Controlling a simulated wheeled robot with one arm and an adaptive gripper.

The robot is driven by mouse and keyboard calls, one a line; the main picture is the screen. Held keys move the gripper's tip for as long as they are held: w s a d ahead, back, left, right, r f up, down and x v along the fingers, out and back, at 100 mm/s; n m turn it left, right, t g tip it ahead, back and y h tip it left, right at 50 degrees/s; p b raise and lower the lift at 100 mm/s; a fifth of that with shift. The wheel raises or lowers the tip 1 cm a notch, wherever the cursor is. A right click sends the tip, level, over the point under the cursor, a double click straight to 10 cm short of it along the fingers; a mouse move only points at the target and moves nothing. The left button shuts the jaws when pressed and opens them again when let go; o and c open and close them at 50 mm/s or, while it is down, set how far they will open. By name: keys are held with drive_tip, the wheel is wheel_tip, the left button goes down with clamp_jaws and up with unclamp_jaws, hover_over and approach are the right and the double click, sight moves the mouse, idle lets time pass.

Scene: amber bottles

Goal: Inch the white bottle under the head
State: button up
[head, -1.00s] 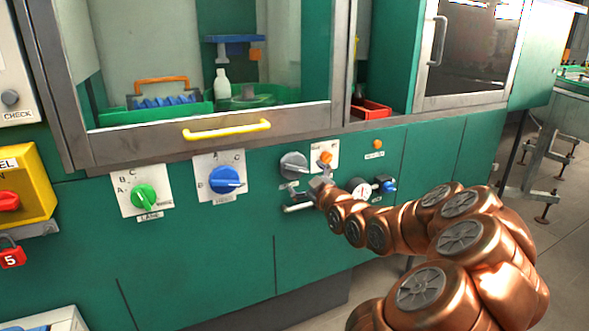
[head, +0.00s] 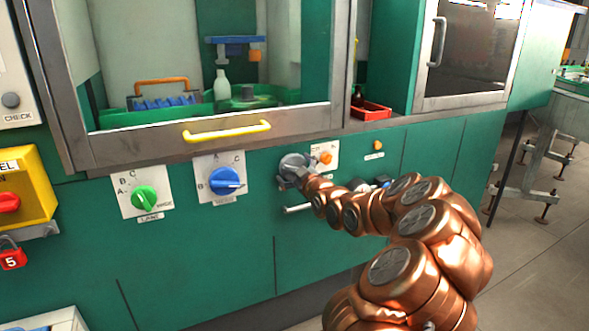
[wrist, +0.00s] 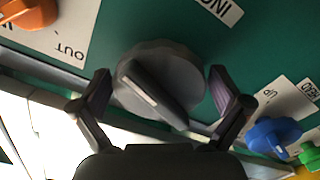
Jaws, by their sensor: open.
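The white bottle (head: 221,86) stands upright behind the cabinet window, at the left of the blue head (head: 234,41) with its orange part. In the head view the bottle is a little left of the head's orange part, not directly below it. My gripper (wrist: 164,92) is open at the grey round knob on the green panel. In the wrist view the grey knob (wrist: 158,84) with its raised bar lies between the two fingers, with visible gaps beside them. In the head view the grey knob (head: 292,166) is partly hidden by my gripper.
A blue knob (head: 224,181) and a green knob (head: 145,198) sit left on the panel. A yellow handle (head: 227,131) crosses the window frame above. A silver handle (head: 298,208) is below.

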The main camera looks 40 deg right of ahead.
drive_tip(key=shift+c, duration=0.4)
drive_tip(key=c, duration=0.8)
drive_tip(key=shift+m, duration=0.7)
drive_tip(key=o, duration=0.9)
drive_tip(key=shift+v, duration=6.05)
drive_tip(key=shift+w+a, duration=0.1)
